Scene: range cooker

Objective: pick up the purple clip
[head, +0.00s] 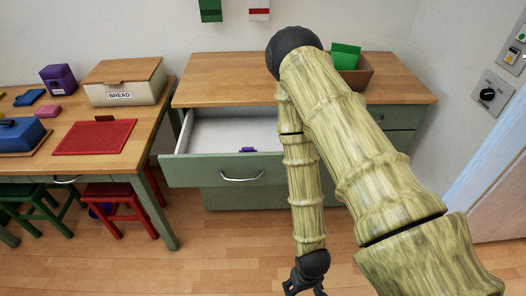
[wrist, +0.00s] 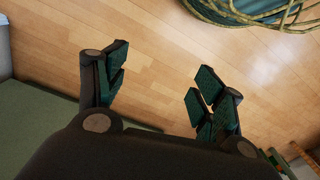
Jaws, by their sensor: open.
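The purple clip (head: 247,150) is a small purple piece in the open drawer (head: 215,133), close to its front panel, in the head view. Its lower part is hidden by the drawer front. My gripper (head: 306,286) hangs low in front of the drawer unit, to the right of and below the clip, partly cut off by the picture's bottom edge. In the wrist view my gripper (wrist: 157,95) is open and empty, its dark green pads apart over the wooden floor. The clip does not show in the wrist view.
A green cabinet with a wooden top (head: 225,80) holds the drawer. A brown box with green contents (head: 353,72) stands on it, partly behind my arm. At left, a table carries a bread box (head: 124,82) and red mat (head: 94,137). Red stool (head: 112,200) stands below. Floor in front is clear.

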